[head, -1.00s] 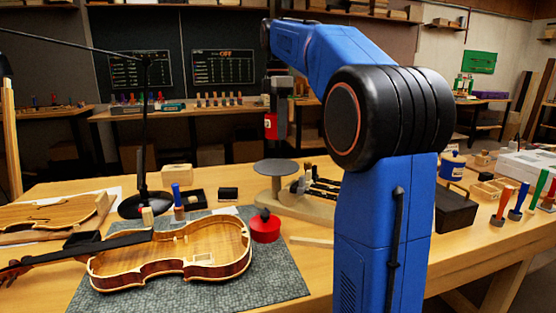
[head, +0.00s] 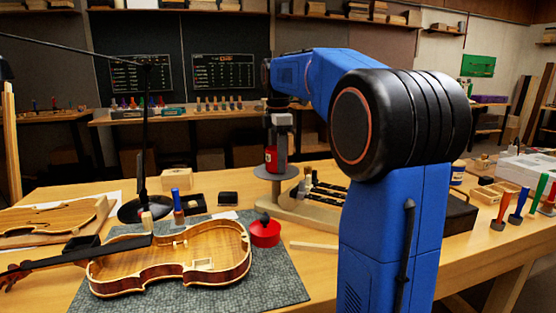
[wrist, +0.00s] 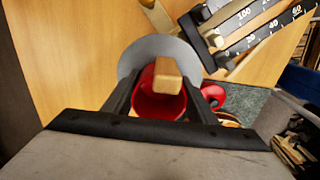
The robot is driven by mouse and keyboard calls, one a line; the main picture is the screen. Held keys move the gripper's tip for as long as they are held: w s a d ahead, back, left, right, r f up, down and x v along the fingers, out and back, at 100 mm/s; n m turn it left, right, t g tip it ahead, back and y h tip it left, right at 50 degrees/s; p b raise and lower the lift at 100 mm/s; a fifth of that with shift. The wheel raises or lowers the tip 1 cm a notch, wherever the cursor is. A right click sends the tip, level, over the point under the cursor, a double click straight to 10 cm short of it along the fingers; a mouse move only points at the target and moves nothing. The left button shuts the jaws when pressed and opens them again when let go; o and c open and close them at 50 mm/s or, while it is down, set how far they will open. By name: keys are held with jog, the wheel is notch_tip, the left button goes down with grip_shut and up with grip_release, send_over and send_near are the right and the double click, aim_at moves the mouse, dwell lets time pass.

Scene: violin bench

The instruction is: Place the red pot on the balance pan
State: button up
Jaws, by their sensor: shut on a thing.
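The red pot (head: 270,159) is held in my gripper (head: 278,135) directly over the balance pan (head: 263,171), a grey disc. The pot's base is at the pan's level; I cannot tell whether it touches. In the wrist view the red pot (wrist: 152,104) sits between the dark fingers of my gripper (wrist: 162,88), with a pale wooden piece (wrist: 167,76) over its mouth. The pan (wrist: 147,52) shows behind it. The fingers are shut on the pot. A second red round piece with a black knob (head: 265,233) rests on the mat.
The balance's scale beams (wrist: 258,28) lie close beside the pan. A violin body (head: 175,258) lies on the grey mat (head: 270,285). A lamp base (head: 140,208) and a blue-topped tool (head: 177,203) stand left of the pan. Coloured-handled tools (head: 518,205) stand at right.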

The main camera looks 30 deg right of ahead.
jog(key=o, duration=1.1)
jog(key=shift+f, duration=0.1)
jog(key=shift+c, duration=0.2)
notch_tip(320, 180, up, 12)
